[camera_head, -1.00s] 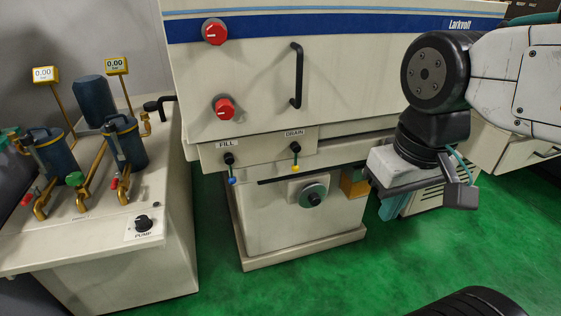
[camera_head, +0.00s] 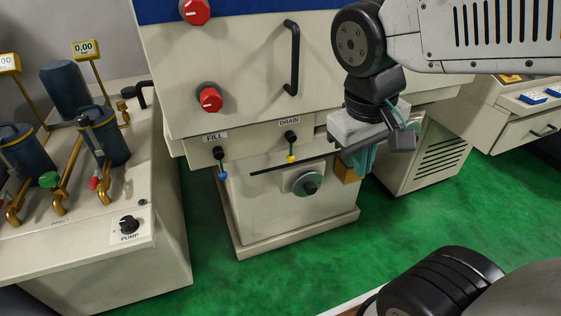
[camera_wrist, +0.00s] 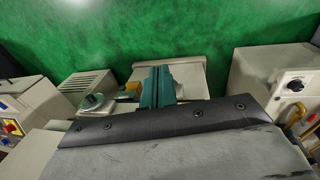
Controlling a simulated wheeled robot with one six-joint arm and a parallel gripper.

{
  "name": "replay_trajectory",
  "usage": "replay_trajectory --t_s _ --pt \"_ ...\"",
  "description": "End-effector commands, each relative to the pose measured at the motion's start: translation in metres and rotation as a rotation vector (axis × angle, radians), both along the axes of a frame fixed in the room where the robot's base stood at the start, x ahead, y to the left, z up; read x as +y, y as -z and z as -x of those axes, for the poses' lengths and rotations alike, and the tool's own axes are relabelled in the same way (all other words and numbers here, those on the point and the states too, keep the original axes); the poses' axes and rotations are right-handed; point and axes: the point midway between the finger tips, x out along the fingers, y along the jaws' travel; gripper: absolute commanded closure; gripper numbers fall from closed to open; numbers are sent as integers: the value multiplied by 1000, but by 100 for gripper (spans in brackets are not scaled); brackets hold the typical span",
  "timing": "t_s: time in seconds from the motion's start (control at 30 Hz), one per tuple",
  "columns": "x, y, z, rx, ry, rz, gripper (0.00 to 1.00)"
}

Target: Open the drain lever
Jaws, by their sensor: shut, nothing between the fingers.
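The drain lever (camera_head: 291,149) sits under the DRAIN label on the machine front in the head view. It is a black knob with a thin stem hanging down to a yellow tip. My gripper (camera_head: 362,162) is to the right of the lever, apart from it, with its teal fingers pointing down. In the wrist view the teal fingers (camera_wrist: 158,84) lie together with nothing between them. I cannot make out the lever in the wrist view.
The fill lever (camera_head: 221,165), with a blue tip, hangs to the left of the drain lever. A black door handle (camera_head: 291,58) and red knobs (camera_head: 209,99) are above. A round handwheel (camera_head: 308,184) projects below. The pump unit (camera_head: 128,227) stands at the left.

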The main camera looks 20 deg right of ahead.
Motion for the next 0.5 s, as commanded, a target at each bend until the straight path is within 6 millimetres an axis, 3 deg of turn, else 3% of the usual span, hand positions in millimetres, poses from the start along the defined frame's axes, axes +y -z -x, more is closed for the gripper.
replay_trajectory --t_s 0.27,0.5 --pt "28 39 -100 48 -172 348 100" --pt "92 91 -172 -33 -375 579 100"
